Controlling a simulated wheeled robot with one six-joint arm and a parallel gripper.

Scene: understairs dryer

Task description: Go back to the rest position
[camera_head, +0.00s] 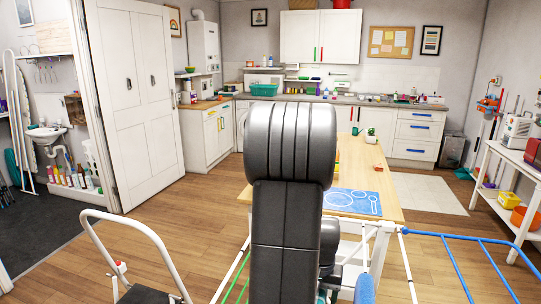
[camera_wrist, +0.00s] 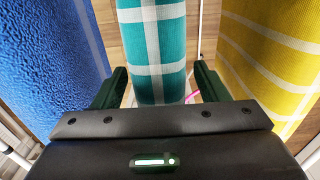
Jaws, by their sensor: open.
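My gripper (camera_wrist: 157,82) shows in the wrist view, with its two dark green fingers wide apart. A teal cloth with white stripes (camera_wrist: 150,45) hangs in the gap between the fingers in that view. I cannot tell how deep it reaches between them; no grip on it shows. A blue cloth (camera_wrist: 50,50) is to the left and a yellow cloth with white lines (camera_wrist: 275,55) is to the right. In the head view my black arm stands upright in the middle, and the gripper is hidden.
A wooden table (camera_head: 388,188) with a blue mat (camera_head: 352,202) is partly behind my arm. Blue rails (camera_head: 480,240) stand at the lower right and a white-framed step stool (camera_head: 135,225) at the lower left. A white shelf (camera_head: 505,175) is at right. Wooden floor is clear at left centre.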

